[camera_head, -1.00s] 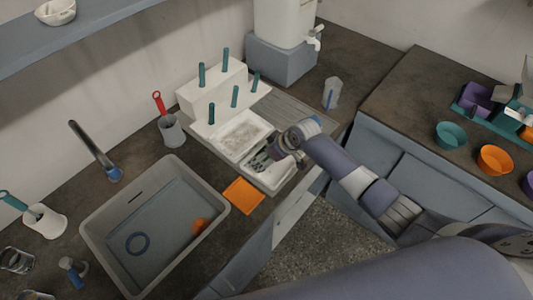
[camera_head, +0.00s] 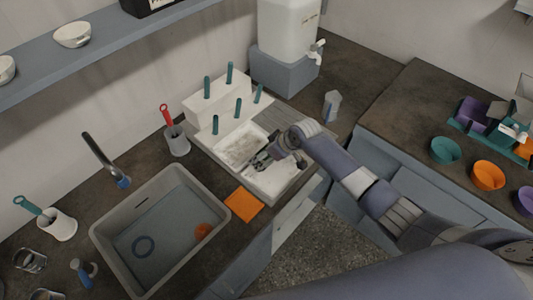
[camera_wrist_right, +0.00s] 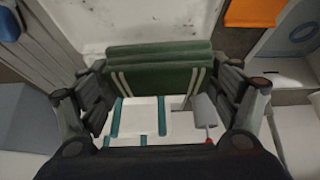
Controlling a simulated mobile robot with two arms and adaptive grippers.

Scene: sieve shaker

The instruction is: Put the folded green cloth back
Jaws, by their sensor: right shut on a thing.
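My right gripper (camera_head: 260,160) is over the white two-part tray (camera_head: 268,195) on the counter. In the right wrist view the gripper (camera_wrist_right: 160,80) is shut on the folded green cloth (camera_wrist_right: 158,60), which has pale stripes and lies in layers between the fingers. In the head view the gripper mostly hides the cloth. A stained pale surface (camera_wrist_right: 125,22) shows just beyond the cloth in the wrist view; whether they touch, I cannot tell. My left gripper is not in view.
An orange cloth (camera_head: 243,204) lies in front-left, beside a grey basin (camera_head: 207,186). A cup with a red-handled tool (camera_head: 177,140) stands left. A water dispenser (camera_head: 287,30) stands behind.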

